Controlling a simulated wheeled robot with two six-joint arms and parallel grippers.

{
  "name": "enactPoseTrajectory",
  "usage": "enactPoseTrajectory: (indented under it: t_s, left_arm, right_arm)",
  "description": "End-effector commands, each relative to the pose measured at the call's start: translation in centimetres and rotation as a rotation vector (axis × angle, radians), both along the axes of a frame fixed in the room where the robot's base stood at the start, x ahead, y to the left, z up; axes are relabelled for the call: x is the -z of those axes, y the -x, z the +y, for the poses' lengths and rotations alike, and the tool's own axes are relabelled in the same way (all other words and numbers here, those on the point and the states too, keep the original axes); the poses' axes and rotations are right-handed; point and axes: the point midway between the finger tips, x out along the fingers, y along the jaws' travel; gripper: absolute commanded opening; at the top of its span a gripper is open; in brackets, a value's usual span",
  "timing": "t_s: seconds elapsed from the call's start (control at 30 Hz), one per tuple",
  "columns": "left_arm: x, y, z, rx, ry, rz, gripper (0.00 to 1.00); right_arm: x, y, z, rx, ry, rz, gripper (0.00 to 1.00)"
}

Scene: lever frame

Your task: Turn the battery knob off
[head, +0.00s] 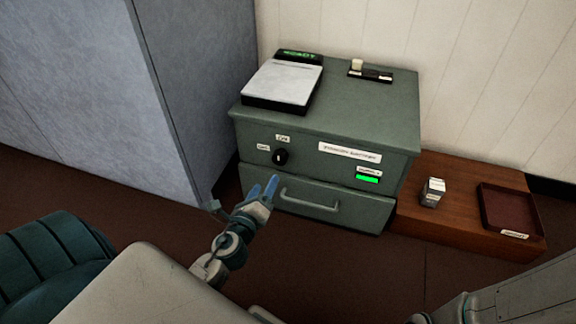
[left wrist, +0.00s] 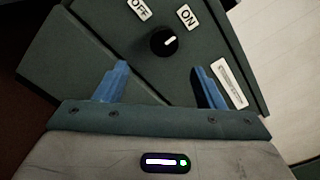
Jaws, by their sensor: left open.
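The black battery knob (head: 281,157) sits on the upper front of the green cabinet (head: 360,95), left of its middle. In the left wrist view the knob (left wrist: 164,41) shows a white pointer slanting up and right, roughly toward the ON label (left wrist: 187,16). The OFF label (left wrist: 138,9) is up and left of the knob. My left gripper (head: 263,186) is open and empty, in front of the cabinet and just below the knob. In the left wrist view the knob appears beyond the blue fingertips (left wrist: 159,68), not between them. My right gripper is out of view.
Below the knob is a drawer with a handle (head: 309,202). A green-lit indicator (head: 368,180) is at the right of the front. A device with a white top (head: 284,80) stands on the cabinet. A blue-grey wall (head: 180,80) is close at left. A low wooden platform (head: 455,175) stands at right.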

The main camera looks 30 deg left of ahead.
Motion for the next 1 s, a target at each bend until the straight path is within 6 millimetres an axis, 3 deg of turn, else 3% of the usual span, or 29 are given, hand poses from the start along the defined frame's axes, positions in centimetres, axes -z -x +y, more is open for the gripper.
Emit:
enactPoseTrajectory:
  t_s: [0.1,0.23,0.7,1.0]
  left_arm:
    - [-0.3,-0.3,0.0,0.003,-0.023,-0.013,0.63]
    - [-0.5,-1.5,0.2,0.003,-0.023,-0.014,0.63]
    - [-0.4,-9.3,1.8,0.003,-0.021,-0.013,0.63]
    - [-0.4,-10.6,2.1,0.002,-0.021,-0.011,0.63]
  right_arm:
    - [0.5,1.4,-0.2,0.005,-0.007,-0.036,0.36]
    - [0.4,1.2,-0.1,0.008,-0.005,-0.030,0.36]
    - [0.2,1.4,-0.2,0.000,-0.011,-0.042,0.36]
    - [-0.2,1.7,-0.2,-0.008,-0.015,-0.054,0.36]
